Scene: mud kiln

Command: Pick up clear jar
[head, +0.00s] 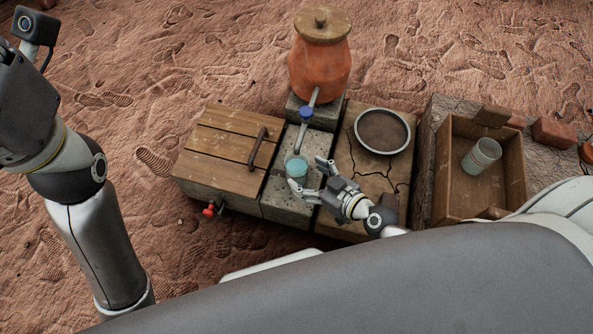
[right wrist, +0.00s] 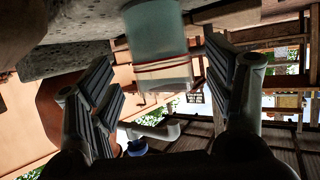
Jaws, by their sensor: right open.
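A clear, bluish jar (head: 296,167) stands on the grey stone slab below the spigot of the clay pot. My right gripper (head: 311,176) is open beside it, low over the slab, with its fingers pointing at the jar. In the right wrist view the jar (right wrist: 157,48), with red and white bands, appears between the two spread fingers (right wrist: 160,88), near their tips. I see a gap on both sides, so it is not gripped. My left arm shows at the left of the head view, but I see no left gripper fingers.
An orange clay pot (head: 319,68) with a wooden lid and blue-handled spigot (head: 306,114) stands behind the jar. A wooden lid with a handle (head: 226,148) is left. A round pan (head: 382,131) is right. A wooden crate (head: 447,175) holds another banded jar (head: 481,156).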

